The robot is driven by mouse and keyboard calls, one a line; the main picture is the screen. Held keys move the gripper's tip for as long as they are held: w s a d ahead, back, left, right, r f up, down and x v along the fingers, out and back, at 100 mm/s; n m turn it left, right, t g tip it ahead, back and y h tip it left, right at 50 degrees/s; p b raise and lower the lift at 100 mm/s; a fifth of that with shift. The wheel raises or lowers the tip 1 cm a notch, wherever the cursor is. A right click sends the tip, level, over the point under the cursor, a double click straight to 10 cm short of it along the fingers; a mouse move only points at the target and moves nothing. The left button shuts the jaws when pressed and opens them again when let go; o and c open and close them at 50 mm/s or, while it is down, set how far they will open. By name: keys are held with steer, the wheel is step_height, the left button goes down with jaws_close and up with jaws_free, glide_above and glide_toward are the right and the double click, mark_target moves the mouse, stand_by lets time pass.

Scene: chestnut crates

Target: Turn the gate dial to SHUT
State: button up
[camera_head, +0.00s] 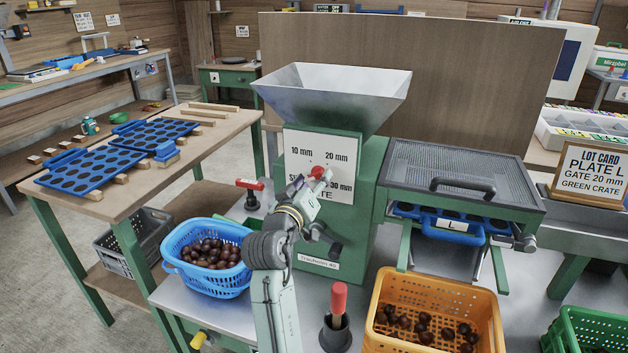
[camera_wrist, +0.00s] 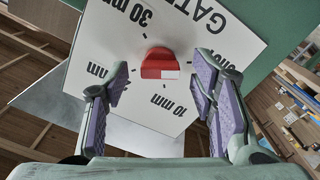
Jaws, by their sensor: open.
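The gate dial is a red knob (camera_head: 318,172) on a white label plate (camera_head: 300,150) on the green machine. The plate shows 10 mm, 20 mm and 30 mm; my arm partly hides the SHUT lettering at lower left. In the wrist view the red knob (camera_wrist: 158,62) lies ahead between my fingers, and the plate appears turned nearly upside down. A white mark shows at the knob's lower right, on the side of 10 mm. My gripper (camera_wrist: 160,88) is open, with purple pads either side of the knob and gaps on both sides. I cannot tell whether the fingertips reach its depth.
A metal hopper (camera_head: 335,84) tops the machine. A red-handled lever (camera_head: 250,186) stands left of the plate, another (camera_head: 337,312) in front. A blue basket (camera_head: 168,249) and an orange crate (camera_head: 482,297) hold chestnuts. A lot card (camera_head: 590,175) stands at right.

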steer(key=v, duration=1.1)
